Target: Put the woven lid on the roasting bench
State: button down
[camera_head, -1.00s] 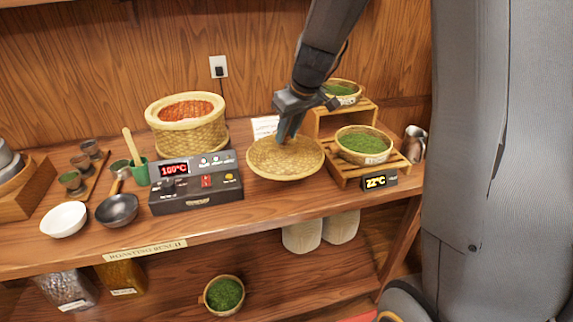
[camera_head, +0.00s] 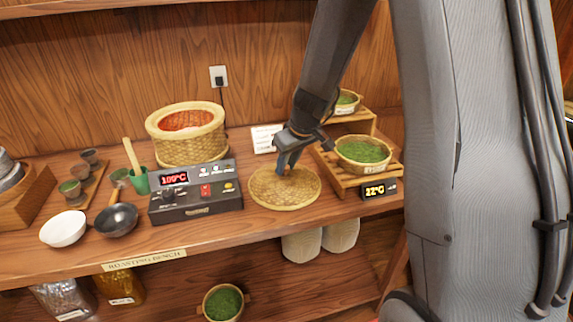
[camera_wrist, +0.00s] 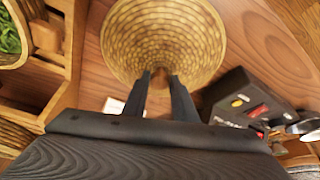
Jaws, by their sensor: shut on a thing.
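The woven lid (camera_head: 282,192) is a round, tan, basket-weave disc. In the head view it lies about level at the roasting bench (camera_head: 150,240) top, between the control box and the wooden stand; I cannot tell whether it fully touches the wood. My gripper (camera_head: 287,167) comes down from above and is shut on the lid's small central knob, which the fingers mostly hide.
A control box (camera_head: 197,192) with a red display stands left of the lid. A tiered wooden stand (camera_head: 345,180) with baskets of green leaves is close on the right. A woven steamer (camera_head: 188,145) stands behind the box. A white card (camera_head: 265,138) is behind the lid.

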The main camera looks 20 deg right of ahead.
jog(key=c, duration=1.4)
grip_release()
jog(key=shift+c, duration=0.2)
jog(key=shift+r, duration=0.5)
jog(key=b+v, duration=0.1)
jog(key=v, duration=1)
jog(key=s+a+f+m+g+h, duration=0.1)
jog(key=s+f, duration=0.4)
jog(key=s, duration=0.5)
jog(key=s+a+f+m+g, duration=0.1)
jog(key=s+f, duration=0.4)
jog(key=s, duration=0.5)
jog(key=m+g, duration=0.1)
jog(key=m, duration=0.1)
jog(key=shift+s+m+h, duration=0.3)
jog(key=shift+h, duration=0.1)
